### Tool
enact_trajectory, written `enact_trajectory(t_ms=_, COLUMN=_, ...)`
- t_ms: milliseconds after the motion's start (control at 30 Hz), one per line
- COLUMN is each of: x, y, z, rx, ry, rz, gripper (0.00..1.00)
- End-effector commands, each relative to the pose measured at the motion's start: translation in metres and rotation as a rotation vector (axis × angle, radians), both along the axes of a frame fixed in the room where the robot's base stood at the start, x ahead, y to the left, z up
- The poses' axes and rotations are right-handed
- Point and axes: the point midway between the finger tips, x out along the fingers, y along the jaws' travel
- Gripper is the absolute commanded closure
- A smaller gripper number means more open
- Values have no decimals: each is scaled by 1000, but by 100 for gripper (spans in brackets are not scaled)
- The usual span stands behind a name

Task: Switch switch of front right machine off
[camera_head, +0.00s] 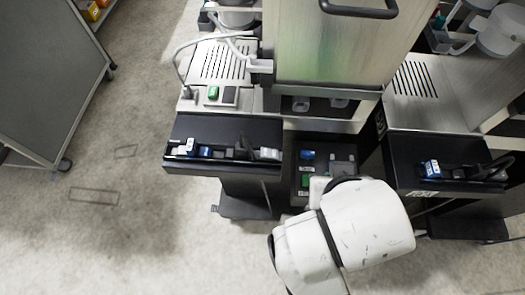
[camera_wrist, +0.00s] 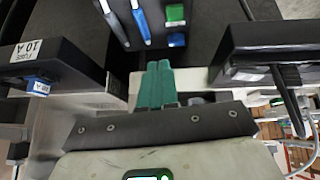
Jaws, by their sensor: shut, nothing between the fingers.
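The middle machine (camera_head: 325,45) has a steel body with a handle on top. A green rocker-like piece (camera_head: 213,92) sits on the left machine top. Between two black shelves, a low dark panel bears a blue block (camera_head: 307,155) and a green block (camera_head: 305,179). In the wrist view a green block (camera_wrist: 175,13) and a blue block (camera_wrist: 176,40) show on a dark surface beyond the fingers. I cannot tell which piece is the named switch or its position. My gripper (camera_wrist: 157,68) has teal fingers held together, empty, apart from the blocks. In the head view my white arm hides it.
A black shelf (camera_head: 225,131) stands left of my arm and another (camera_head: 440,160) right of it, both holding small items. The wrist view shows black shelf ends on both sides, close to the fingers. A grey wheeled cabinet (camera_head: 50,70) is far left; the floor between is clear.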

Motion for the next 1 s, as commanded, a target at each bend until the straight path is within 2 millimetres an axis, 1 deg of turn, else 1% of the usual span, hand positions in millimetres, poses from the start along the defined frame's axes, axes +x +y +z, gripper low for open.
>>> enact_trajectory(t_ms=33, x=1, y=19, z=18, rx=23, ry=-39, rz=12, gripper=100)
enact_trajectory(t_ms=200, x=-7, y=68, z=66, rx=111, ry=-139, rz=5, gripper=100)
enact_trajectory(t_ms=300, x=-15, y=89, z=87, rx=163, ry=-178, rz=-1, gripper=100)
enact_trajectory(t_ms=400, x=-22, y=104, z=103, rx=206, ry=-204, rz=-7, gripper=100)
enact_trajectory(t_ms=500, x=-27, y=113, z=112, rx=233, ry=-218, rz=-12, gripper=100)
enact_trajectory(t_ms=600, x=-30, y=116, z=116, rx=247, ry=-223, rz=-16, gripper=100)
enact_trajectory(t_ms=1000, x=-29, y=117, z=114, rx=248, ry=-225, rz=-18, gripper=100)
